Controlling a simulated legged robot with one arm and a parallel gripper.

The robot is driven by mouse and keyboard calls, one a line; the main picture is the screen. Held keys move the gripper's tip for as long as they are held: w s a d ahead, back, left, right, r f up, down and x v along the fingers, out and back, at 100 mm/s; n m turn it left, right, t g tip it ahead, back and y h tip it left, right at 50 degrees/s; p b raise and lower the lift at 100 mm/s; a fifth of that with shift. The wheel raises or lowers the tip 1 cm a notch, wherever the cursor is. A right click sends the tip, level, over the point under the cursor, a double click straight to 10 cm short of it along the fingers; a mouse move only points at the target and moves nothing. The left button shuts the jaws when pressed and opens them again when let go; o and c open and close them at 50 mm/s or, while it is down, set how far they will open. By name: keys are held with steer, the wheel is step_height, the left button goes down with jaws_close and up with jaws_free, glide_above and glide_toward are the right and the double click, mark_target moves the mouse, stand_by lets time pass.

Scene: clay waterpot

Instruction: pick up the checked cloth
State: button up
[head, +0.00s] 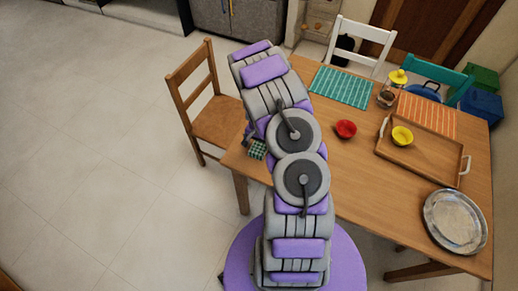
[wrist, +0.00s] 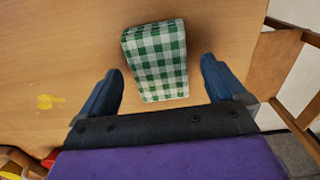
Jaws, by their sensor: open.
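The checked cloth (wrist: 158,62) is green and white and folded into a rectangular block. It lies on the wooden table (wrist: 60,50). In the wrist view my gripper (wrist: 160,85) is open, with one blue finger on each side of the cloth's near part, and visible gaps between the fingers and the cloth. In the head view a small part of the cloth (head: 258,149) shows at the table's left edge beside my arm, which hides the rest. My gripper is mostly hidden behind my arm there.
A wooden chair (head: 205,110) stands close to the table's left edge. On the table are a red bowl (head: 346,129), a wooden tray (head: 420,165) with a yellow bowl (head: 402,136), a silver plate (head: 455,219) and a green placemat (head: 341,87).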

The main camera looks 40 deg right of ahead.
steer(key=shift+f, duration=0.45)
steer(key=shift+r, duration=0.1)
steer(key=shift+c, duration=0.5)
steer(key=c, duration=1)
